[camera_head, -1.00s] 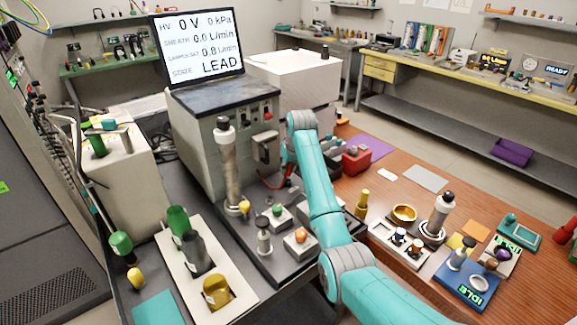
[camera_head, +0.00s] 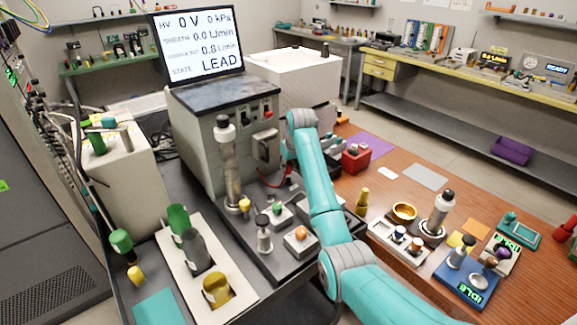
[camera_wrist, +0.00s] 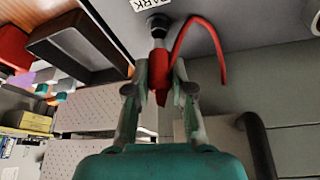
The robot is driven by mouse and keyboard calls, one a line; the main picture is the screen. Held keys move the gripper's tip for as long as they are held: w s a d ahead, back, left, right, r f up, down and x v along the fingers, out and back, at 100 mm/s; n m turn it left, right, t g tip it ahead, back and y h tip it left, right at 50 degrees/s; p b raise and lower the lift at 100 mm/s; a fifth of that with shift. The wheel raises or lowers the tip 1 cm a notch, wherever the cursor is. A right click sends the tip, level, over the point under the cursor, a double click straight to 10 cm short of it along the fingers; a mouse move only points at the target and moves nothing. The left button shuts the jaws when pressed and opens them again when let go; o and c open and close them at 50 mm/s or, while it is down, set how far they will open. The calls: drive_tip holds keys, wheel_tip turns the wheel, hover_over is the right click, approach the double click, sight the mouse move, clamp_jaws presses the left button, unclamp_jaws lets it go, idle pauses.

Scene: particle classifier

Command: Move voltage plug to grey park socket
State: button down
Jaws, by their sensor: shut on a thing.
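In the wrist view my gripper (camera_wrist: 161,72) is shut on the red voltage plug (camera_wrist: 160,86), with a finger on each side. A red lead (camera_wrist: 205,24) loops from it to the right. The plug's far end points at the grey park socket (camera_wrist: 157,20), below a white PARK label (camera_wrist: 151,4). The end meets or nearly meets the socket; I cannot tell how far in it sits. In the head view, my arm hides the gripper and plug. Part of the red lead (camera_head: 272,184) shows beside the grey cabinet (camera_head: 208,130).
The monitor (camera_head: 200,43) reads 0 V and LEAD. A red box (camera_head: 356,158) stands right of my arm. Several bottles and fittings stand on the dark bench left of my arm. In the wrist view a dark open tray (camera_wrist: 78,47) lies left of the socket.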

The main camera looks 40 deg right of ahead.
sight(290, 168)
drive_tip(key=shift+f, duration=1.5)
drive_tip(key=c, duration=0.9)
unclamp_jaws()
drive_tip(key=shift+c, duration=0.2)
drive_tip(key=shift+r, duration=0.1)
drive_tip(key=v, duration=1.1)
drive_tip(key=shift+s+r, duration=0.3)
drive_tip(key=shift+r, duration=0.05)
